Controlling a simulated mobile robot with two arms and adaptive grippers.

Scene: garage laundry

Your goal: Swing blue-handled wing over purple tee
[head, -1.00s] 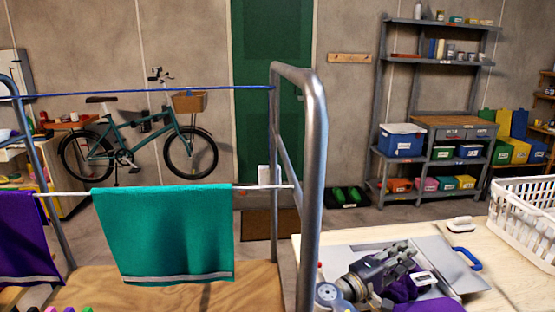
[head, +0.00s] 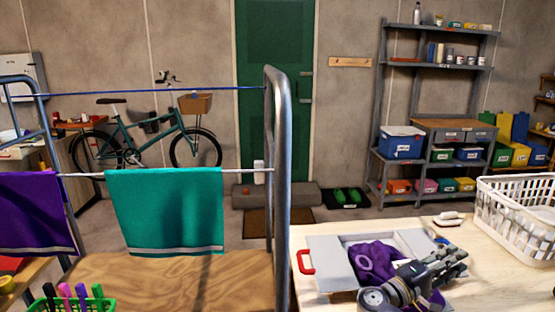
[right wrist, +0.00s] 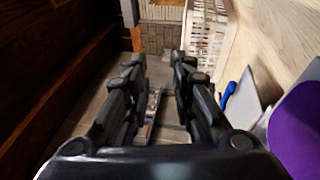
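The purple tee (head: 372,258) lies bunched on a grey folding board, partly hidden by my right arm. The board's left wing (head: 328,262) lies flat with a red handle (head: 305,262). The blue-handled wing (head: 414,240) lies flat at the tee's right, its blue handle (head: 442,241) mostly hidden behind my gripper. My right gripper (head: 462,260) is open and empty at the board's right side. In the right wrist view the blue handle (right wrist: 229,94) is right of the open fingers (right wrist: 158,62), apart from them, and the tee (right wrist: 298,130) is farther right. My left gripper is out of view.
A white laundry basket (head: 515,215) stands at the table's right, beyond the gripper. A white brush-like item (head: 448,219) lies behind the board. A metal rack post (head: 280,180) rises left of the table, with a teal towel (head: 168,210) hanging on its rail.

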